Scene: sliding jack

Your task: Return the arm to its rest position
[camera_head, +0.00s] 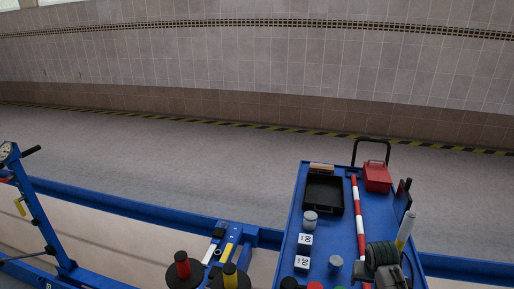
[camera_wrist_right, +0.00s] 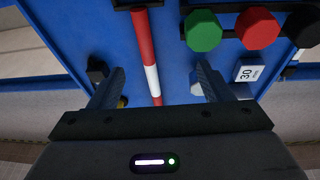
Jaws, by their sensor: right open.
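My right gripper (camera_wrist_right: 160,68) is open and empty in the right wrist view, its two fingers spread wide. A red-and-white striped bar (camera_wrist_right: 145,45) shows between the fingers, beyond them on the blue cart top; I cannot tell the distance. My left gripper is in neither view.
The blue cart (camera_head: 337,232) carries a black tray (camera_head: 323,197), a red box (camera_head: 377,177), the striped bar (camera_head: 359,215) and labelled blocks (camera_head: 303,262). Green (camera_wrist_right: 203,31) and red (camera_wrist_right: 257,28) knobs lie close by. A blue jack (camera_head: 38,208) stands left.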

